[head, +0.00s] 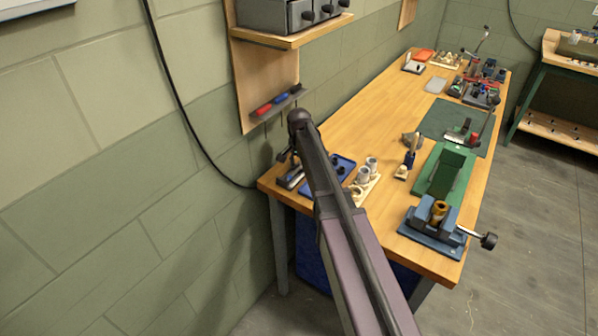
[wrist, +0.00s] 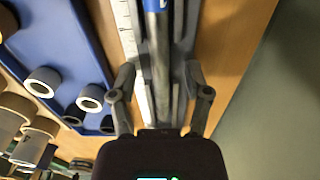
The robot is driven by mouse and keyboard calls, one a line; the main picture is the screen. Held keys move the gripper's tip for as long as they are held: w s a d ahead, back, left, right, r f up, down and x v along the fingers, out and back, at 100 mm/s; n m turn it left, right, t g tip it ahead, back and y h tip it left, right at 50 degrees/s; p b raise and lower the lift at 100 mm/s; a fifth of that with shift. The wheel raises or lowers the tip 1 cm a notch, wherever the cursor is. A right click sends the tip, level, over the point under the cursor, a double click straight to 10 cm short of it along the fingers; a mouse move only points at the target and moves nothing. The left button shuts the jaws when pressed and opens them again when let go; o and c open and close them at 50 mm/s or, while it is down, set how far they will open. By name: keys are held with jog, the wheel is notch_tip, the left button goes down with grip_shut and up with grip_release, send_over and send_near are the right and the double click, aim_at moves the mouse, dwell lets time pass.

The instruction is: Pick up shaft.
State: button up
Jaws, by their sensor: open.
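In the wrist view, the shaft (wrist: 157,45) is a slim metallic rod with a blue part near the top edge. It runs up the picture between the two fingers of my gripper (wrist: 161,65). The fingers are open, one on each side of it; I cannot tell whether either touches it. The shaft's lower end is hidden behind my gripper body. In the head view, my arm reaches to the near left corner of the workbench (head: 345,125), and I cannot make out the shaft there.
A blue tray (wrist: 62,40) with several grey rings lies left of my gripper. A white scale-like strip (wrist: 128,30) runs beside the shaft. The wall is close on the left. A blue vise (head: 433,222) and a green block (head: 446,172) stand on the bench's right side.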

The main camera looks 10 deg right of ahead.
aim_at(299, 169)
dwell(0.5)
grip_shut()
jog(key=shift+r, duration=0.15)
notch_tip(299, 169, up, 2)
jog(key=p, duration=0.2)
jog(key=shift+r+p, duration=0.25)
jog(key=shift+p, duration=0.15)
jog(key=shift+s+r+p, duration=0.4)
jog(key=shift+r+p, duration=0.15)
jog(key=shift+r, duration=0.05)
jog(key=s, duration=1)
jog(key=s+r+p, duration=0.1)
jog(key=s, duration=0.4)
jog(key=shift+s+d, duration=0.1)
jog(key=shift+d, duration=0.05)
